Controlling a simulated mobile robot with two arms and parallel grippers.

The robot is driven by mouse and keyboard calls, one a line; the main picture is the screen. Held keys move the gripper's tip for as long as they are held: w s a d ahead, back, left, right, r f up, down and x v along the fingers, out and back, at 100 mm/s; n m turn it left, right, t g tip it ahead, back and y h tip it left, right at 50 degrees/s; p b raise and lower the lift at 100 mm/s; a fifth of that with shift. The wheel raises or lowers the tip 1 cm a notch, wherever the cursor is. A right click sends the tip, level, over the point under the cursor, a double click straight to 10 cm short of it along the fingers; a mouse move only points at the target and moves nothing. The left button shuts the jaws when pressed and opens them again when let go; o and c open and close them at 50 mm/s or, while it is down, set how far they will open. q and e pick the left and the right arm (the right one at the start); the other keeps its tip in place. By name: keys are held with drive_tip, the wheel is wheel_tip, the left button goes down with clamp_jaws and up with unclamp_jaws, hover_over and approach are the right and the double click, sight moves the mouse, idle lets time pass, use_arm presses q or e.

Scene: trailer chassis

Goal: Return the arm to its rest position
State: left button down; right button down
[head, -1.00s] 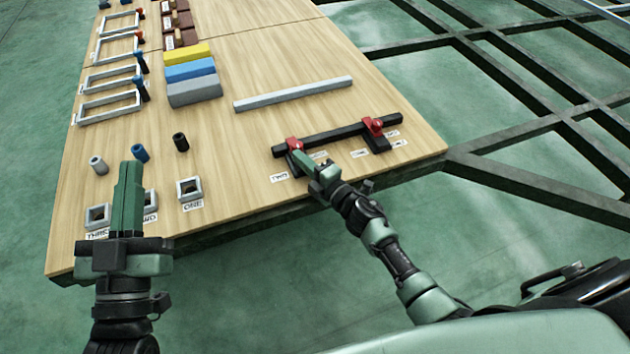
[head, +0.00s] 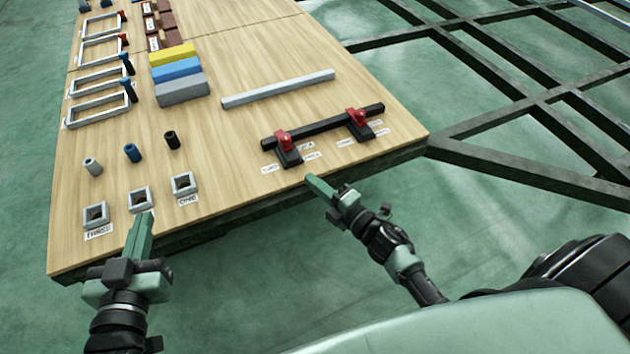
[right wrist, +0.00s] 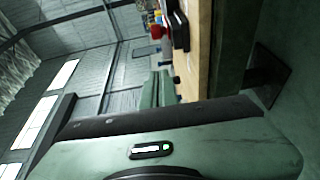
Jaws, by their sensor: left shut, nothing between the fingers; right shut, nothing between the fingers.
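My right gripper (head: 322,188) is shut and empty, just off the front edge of the wooden table, near the black bar with red clamps (head: 325,127). It is apart from the bar and both clamps. In the right wrist view the shut fingers (right wrist: 158,90) show beside the table edge. My left gripper (head: 142,232) is shut and empty over the table's front left edge, in front of the middle square grey socket (head: 141,199). Whether it touches anything there I cannot tell.
The wooden table (head: 225,135) carries a grey bar (head: 278,90), coloured blocks (head: 178,72), grey frames (head: 98,106) and small cylinders (head: 133,153). Dark chassis beams (head: 530,178) extend to the right. The green floor in front of the table is open.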

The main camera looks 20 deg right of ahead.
idle(0.5)
